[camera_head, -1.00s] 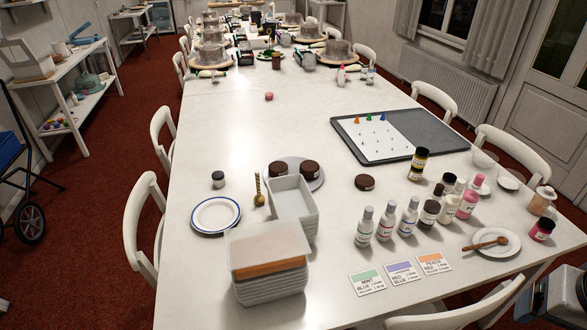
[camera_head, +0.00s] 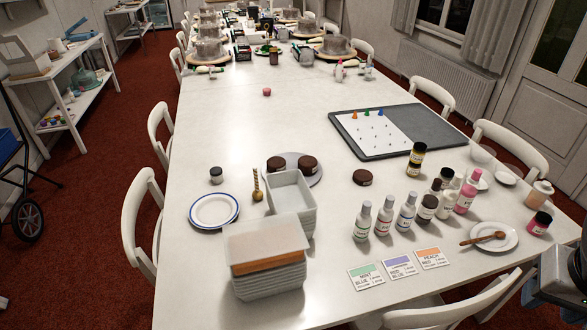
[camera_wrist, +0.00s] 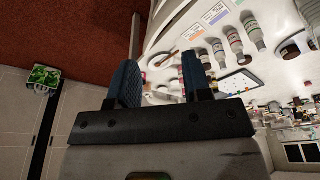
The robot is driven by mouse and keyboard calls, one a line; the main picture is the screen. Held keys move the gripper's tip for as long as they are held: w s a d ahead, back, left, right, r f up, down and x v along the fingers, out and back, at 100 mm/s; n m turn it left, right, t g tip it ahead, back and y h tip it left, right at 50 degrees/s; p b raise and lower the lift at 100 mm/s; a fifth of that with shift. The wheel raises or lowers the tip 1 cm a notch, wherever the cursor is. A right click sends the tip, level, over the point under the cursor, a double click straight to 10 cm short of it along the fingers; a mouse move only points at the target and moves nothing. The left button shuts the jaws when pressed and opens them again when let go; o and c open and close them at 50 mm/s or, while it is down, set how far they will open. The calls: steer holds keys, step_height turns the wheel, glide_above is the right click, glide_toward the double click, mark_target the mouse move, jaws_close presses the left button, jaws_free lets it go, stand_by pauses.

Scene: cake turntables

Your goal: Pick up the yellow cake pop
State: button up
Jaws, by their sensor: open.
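I cannot make out a yellow cake pop for certain in either view. A white board (camera_head: 372,148) with small dark marks lies on a grey tray (camera_head: 430,128) at the right of the table. Small green, orange and blue pieces (camera_head: 367,113) stand along its far edge. A thin gold-coloured item (camera_head: 257,187) with a rounded end stands beside the white tubs; I cannot tell what it is. My gripper (camera_wrist: 160,82) is open and empty in the wrist view, off the table's near edge. Part of my arm shows at the lower right of the head view.
Several bottles (camera_head: 383,218) and jars stand at the near right, between my arm and the tray.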

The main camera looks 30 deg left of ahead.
steer(key=w+a+r+n+g, duration=0.15)
steer(key=w+a+n, duration=0.55)
steer(key=w+a, duration=1.45)
steer(key=n+g, duration=0.1)
steer(key=n, duration=1)
glide_above(256, 168)
step_height(256, 168, down, 21)
steer(key=shift+w+r, duration=0.1)
steer(key=shift+r, duration=0.1)
steer(key=shift+a+f, duration=0.25)
steer(key=shift+a, duration=0.15)
